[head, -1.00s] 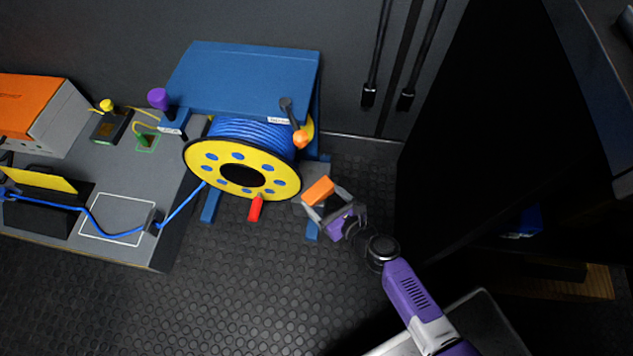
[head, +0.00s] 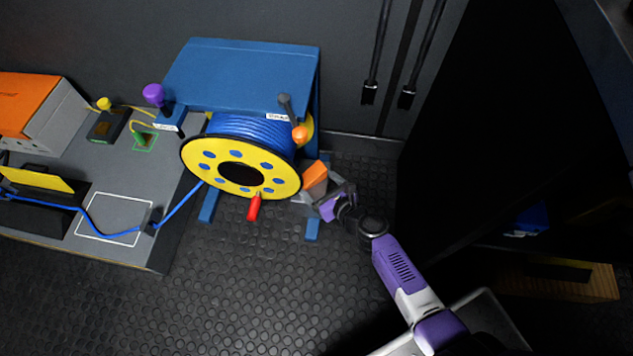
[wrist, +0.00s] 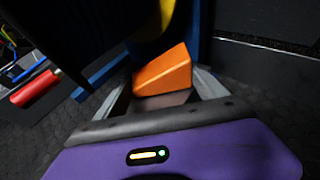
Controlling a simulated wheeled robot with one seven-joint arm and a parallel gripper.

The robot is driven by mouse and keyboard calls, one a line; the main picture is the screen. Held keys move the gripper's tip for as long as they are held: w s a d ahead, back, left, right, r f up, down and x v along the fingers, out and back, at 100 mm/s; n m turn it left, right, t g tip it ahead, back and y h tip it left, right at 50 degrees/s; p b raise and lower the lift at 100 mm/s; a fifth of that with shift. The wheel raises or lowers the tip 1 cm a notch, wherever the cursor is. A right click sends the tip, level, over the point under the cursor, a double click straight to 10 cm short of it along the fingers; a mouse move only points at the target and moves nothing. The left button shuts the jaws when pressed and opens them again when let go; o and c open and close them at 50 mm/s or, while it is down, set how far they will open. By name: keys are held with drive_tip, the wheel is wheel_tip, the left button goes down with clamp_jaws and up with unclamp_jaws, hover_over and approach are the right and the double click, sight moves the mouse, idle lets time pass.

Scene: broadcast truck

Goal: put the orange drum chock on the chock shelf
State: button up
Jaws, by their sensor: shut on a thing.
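The orange drum chock (head: 315,174) is a wedge held in my gripper (head: 320,187), just right of the yellow-flanged cable drum (head: 200,172). In the wrist view the chock (wrist: 163,72) sits between the two grey fingers of my gripper (wrist: 163,88), with its sloping face showing. The fingers are shut on it. A grey surface (head: 299,206) shows beside the drum, below and left of the chock; I cannot tell whether it is the chock shelf. Whether the chock touches anything beneath is hidden by the fingers.
The blue drum stand (head: 240,75) rises close behind and left of my gripper. A red handle (head: 255,207) sticks out below the drum, and an orange-knobbed lever (head: 299,134) stands above the chock. A grey bench (head: 120,235) is at left. Open rubber floor (head: 240,290) lies in front.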

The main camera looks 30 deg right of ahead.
drive_tip(key=o, duration=1.4)
drive_tip(key=shift+f, duration=0.1)
drive_tip(key=shift+o, duration=0.2)
drive_tip(key=shift+r, duration=0.2)
drive_tip(key=p+v, duration=0.2)
drive_tip(key=v, duration=0.5)
drive_tip(key=shift+s+p, duration=0.25)
drive_tip(key=shift+p, duration=0.15)
